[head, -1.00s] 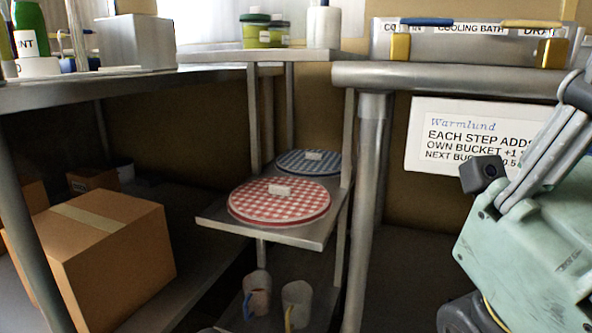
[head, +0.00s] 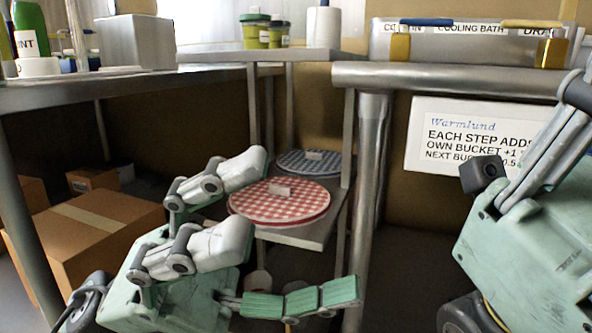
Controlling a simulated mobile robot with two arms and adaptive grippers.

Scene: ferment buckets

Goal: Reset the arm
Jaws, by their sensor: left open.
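My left gripper (head: 292,236) is in the lower left and middle of the head view. Its two pale fingers and one green finger are spread apart with nothing between them. It appears in front of the lower shelf and hides part of it. My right gripper (head: 535,215) shows only in part at the right edge. Its green body and some grey finger links are visible, but its fingertips are not in view.
A red checked round lid (head: 280,200) and a blue checked one (head: 308,162) lie on shelves behind my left gripper. A cardboard box (head: 75,240) stands at left. A metal table leg (head: 370,200) rises between my grippers. A cooling bath (head: 470,45) stands on the right counter.

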